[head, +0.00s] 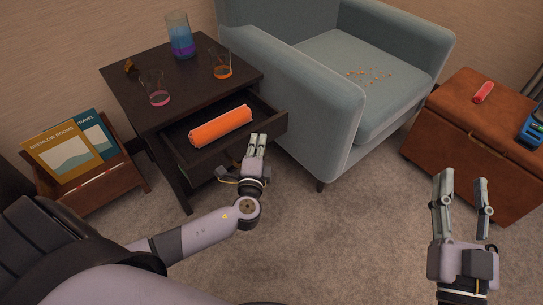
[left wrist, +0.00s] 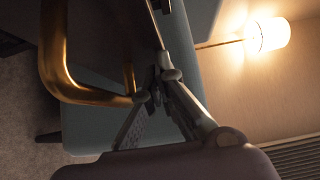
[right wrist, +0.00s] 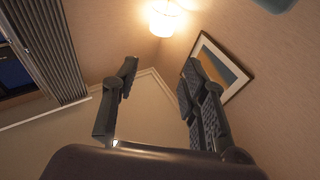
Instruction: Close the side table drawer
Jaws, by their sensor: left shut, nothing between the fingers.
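The dark side table (head: 130,75) stands at the back left with its drawer (head: 274,124) pulled out. An orange roll (head: 221,125) lies inside the drawer. My left gripper (head: 258,138) is at the drawer's front, its fingers together and empty; contact with the front cannot be told. It hides part of the drawer front. In the left wrist view the shut fingers (left wrist: 160,75) are beside a brass bar (left wrist: 58,60), apparently the drawer handle. My right gripper (head: 462,180) is open and empty over the carpet at the right; its spread fingers show in the right wrist view (right wrist: 158,75).
Two glasses (head: 222,70) and a blue-purple vase (head: 180,38) stand on the tabletop. A blue-grey armchair (head: 310,115) is close to the drawer's right. A magazine rack (head: 95,190) stands left, a brown leather trunk (head: 450,130) right. Carpet in front is clear.

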